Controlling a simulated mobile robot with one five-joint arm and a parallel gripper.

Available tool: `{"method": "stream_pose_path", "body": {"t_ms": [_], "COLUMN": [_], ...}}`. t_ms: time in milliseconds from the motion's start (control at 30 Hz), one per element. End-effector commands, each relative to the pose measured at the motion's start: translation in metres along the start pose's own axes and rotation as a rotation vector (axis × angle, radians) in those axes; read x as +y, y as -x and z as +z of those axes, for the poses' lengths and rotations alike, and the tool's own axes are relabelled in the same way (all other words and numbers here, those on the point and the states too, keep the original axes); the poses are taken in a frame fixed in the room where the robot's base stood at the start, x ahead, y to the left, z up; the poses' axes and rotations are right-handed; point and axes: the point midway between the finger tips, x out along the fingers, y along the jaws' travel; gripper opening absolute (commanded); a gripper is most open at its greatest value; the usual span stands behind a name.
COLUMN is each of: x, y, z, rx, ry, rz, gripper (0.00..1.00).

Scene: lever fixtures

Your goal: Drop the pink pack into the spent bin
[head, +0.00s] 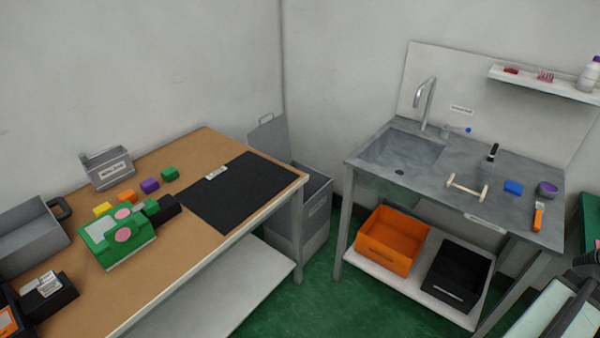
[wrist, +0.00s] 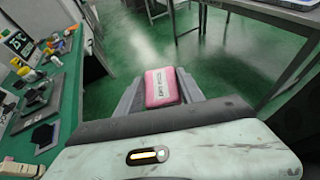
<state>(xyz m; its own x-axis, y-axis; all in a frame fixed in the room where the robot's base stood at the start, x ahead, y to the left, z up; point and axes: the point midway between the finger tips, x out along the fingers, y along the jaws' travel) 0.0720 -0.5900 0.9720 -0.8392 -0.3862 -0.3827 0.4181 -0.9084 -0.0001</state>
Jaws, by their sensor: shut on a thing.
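The pink pack (wrist: 162,88) shows in the wrist view, a rounded block with a white printed label. My gripper (wrist: 161,78) is shut on it, with a grey finger on each side, and holds it above the green floor. I cannot find the pack in the head view. No container's label is clear enough to tell which is the spent bin. Candidates in the head view are a small grey labelled bin (head: 110,172) at the wooden table's back, a grey floor bin (head: 315,205) with a raised lid, an orange crate (head: 392,242) and a black crate (head: 458,273).
The wooden table (head: 190,225) holds a green box with pink discs (head: 118,238), several coloured blocks and a black mat (head: 240,190). The sink bench (head: 420,185) stands at right, with both crates on its lower shelf. Green floor (head: 300,310) lies open between them.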

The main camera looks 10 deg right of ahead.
Motion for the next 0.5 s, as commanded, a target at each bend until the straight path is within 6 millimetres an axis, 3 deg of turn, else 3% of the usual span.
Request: {"method": "stream_pose_path", "body": {"t_ms": [33, 167, 500], "x": [0.000, 0.000, 0.000], "y": [0.006, 0.015, 0.014], "z": [0.016, 0.037, 0.034], "rx": [0.000, 0.000, 0.000], "ry": [0.000, 0.000, 0.000], "rz": [0.000, 0.000, 0.000], "gripper": [0.05, 0.05, 0.05]}}
